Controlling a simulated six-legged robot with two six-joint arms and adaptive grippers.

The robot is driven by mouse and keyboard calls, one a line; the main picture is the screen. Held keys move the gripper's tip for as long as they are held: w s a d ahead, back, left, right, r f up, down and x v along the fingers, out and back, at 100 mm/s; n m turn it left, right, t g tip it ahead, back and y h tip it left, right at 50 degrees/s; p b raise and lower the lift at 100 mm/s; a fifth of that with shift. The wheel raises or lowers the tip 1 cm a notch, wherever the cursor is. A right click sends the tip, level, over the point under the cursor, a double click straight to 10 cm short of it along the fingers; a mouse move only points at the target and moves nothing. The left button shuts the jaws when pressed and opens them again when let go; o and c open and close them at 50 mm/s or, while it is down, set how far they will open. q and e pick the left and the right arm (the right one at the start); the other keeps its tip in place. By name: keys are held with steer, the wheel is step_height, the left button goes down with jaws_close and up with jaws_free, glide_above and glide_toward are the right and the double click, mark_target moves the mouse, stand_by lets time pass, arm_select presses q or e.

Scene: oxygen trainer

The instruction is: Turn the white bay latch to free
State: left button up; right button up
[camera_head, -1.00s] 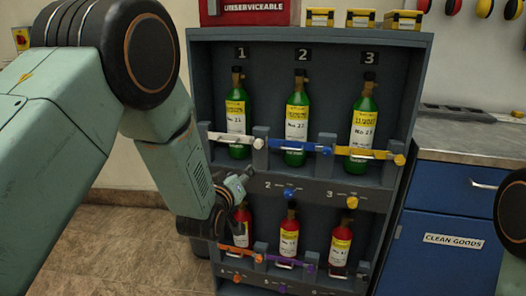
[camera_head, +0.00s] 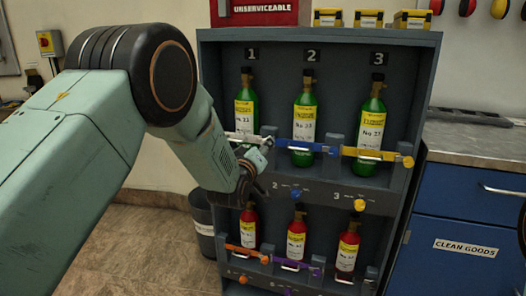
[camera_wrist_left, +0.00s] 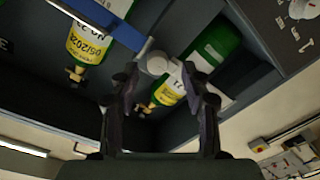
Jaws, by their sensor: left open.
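The white bay latch (camera_head: 237,137) is a white bar across the green bottle (camera_head: 245,98) in bay 1 of the upper shelf. Its round white end also shows in the left wrist view (camera_wrist_left: 155,65), between my finger tips. My left gripper (camera_head: 257,158) is open, at the right end of this latch. In the left wrist view the open fingers (camera_wrist_left: 167,80) stand on either side of the white knob, and contact cannot be told. The gripper partly covers the latch's end in the head view. My right gripper is out of view.
A blue latch (camera_head: 308,147) and a yellow latch (camera_head: 375,155) cross bays 2 and 3 close to the right. Red bottles (camera_head: 297,237) stand below behind orange and purple latches. The grey rack's (camera_head: 209,110) side wall and shelf edge are near my gripper. Blue drawers (camera_head: 466,205) stand right.

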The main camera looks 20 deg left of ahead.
arm_select(q)
steer(key=shift+w+d, duration=0.1)
steer(key=shift+w, duration=0.7)
steer(key=shift+r, duration=0.1)
steer(key=shift+c, duration=0.4)
jaws_close()
